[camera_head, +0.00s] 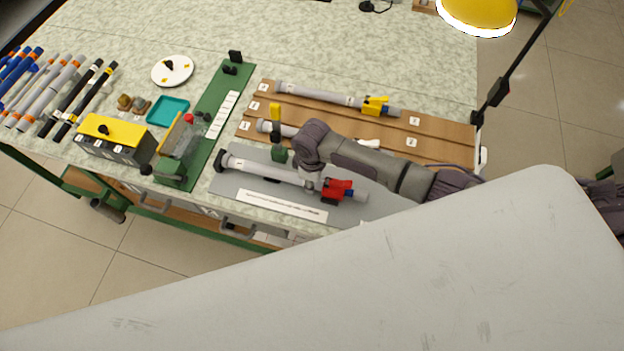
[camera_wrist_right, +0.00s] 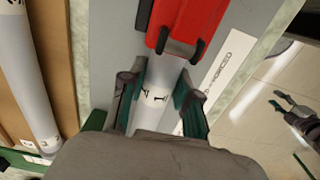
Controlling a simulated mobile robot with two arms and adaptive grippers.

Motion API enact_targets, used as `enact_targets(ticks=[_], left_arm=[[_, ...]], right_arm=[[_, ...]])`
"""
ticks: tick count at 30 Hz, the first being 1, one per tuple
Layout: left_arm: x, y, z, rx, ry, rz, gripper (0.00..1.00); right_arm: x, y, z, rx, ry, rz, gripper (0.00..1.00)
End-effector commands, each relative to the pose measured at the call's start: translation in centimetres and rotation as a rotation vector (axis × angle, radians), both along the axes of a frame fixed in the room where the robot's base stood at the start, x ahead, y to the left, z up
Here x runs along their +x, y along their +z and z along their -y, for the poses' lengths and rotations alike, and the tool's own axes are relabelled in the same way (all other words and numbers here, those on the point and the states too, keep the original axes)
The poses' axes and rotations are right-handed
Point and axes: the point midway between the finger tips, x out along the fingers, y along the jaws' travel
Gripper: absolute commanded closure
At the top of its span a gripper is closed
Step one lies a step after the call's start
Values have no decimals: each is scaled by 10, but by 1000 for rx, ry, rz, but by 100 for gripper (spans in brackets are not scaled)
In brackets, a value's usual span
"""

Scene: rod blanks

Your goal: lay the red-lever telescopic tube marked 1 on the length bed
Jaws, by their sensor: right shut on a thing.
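A long green board (camera_head: 208,150) with a white scale stands left. I cannot tell which is the length bed.
A wooden rack (camera_head: 440,146) behind holds a yellow-lever tube (camera_head: 320,95) and another tube (camera_head: 268,127) partly hidden by my arm. A green post with a yellow top (camera_head: 276,118) stands close behind the held tube. A teal tray (camera_head: 167,110) and several rods are left.

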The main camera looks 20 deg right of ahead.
Motion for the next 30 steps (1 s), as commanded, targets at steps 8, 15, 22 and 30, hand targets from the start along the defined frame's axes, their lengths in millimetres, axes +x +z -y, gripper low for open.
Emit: enact_targets(ticks=[8,15,22,30], left_arm=[[4,0,0,0,0,6,60],[6,-3,0,-1,0,9,60],[6,-5,0,-1,1,9,60],[6,-4,0,-1,1,9,60]], right_arm=[[0,0,0,1,0,1,88],[0,-5,0,1,0,1,88],[0,-9,0,0,0,0,88],[0,-9,0,0,0,0,39]])
